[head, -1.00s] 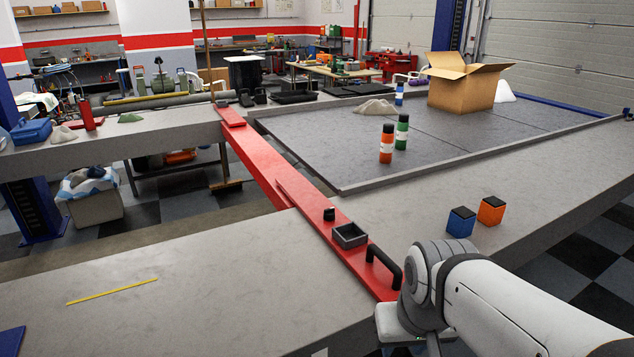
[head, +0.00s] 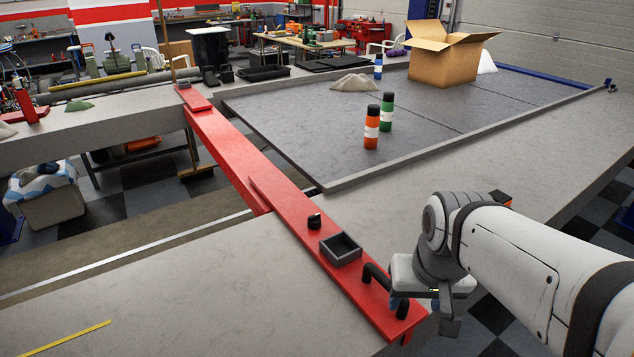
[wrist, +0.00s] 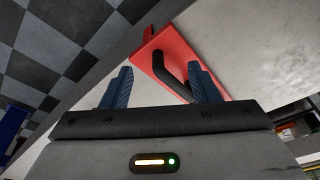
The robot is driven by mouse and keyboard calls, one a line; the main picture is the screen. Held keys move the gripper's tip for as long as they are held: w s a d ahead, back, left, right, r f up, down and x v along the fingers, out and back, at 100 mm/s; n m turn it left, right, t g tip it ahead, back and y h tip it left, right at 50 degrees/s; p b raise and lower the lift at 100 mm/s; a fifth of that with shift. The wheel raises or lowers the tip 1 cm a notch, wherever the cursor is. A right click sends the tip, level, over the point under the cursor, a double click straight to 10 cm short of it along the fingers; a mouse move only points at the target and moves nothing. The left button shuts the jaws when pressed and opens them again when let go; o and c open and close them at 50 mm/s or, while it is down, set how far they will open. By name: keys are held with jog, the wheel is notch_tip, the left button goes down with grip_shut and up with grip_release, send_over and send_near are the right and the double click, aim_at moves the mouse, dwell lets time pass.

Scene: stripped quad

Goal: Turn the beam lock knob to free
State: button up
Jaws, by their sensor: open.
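The red beam (head: 232,160) spans the gap between the grey table sections. The small black lock knob (head: 314,221) stands on the beam's near part, just beyond a dark square tray (head: 341,249). Its setting is too small to read. A black bar handle (head: 378,279) is at the beam's near end. In the wrist view, my gripper (wrist: 163,82) has two blue fingers apart, with the handle (wrist: 173,72) and red beam end (wrist: 178,52) beyond them. I see nothing clamped. The knob is apart from my gripper.
Orange (head: 371,128) and green (head: 387,112) canisters stand on the dark sunken panel, with an open cardboard box (head: 443,58) behind. A yellow strip (head: 66,342) lies on the near table. Table left of the beam is mostly clear.

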jog(key=w+a+r+m+p, duration=0.1)
jog(key=w+r, duration=0.2)
jog(key=w, duration=0.4)
jog(key=m+g+p, duration=0.2)
jog(key=m+p, duration=0.2)
jog(key=m, duration=0.3)
send_over(314, 216)
jog(key=f, duration=0.5)
jog(key=shift+s+d+f, duration=0.1)
jog(key=shift+d, duration=0.1)
jog(key=f, duration=0.4)
jog(key=f+p, duration=0.1)
jog(key=f, duration=0.3)
jog(key=shift+w+a, duration=0.15)
jog(key=shift+w, duration=0.05)
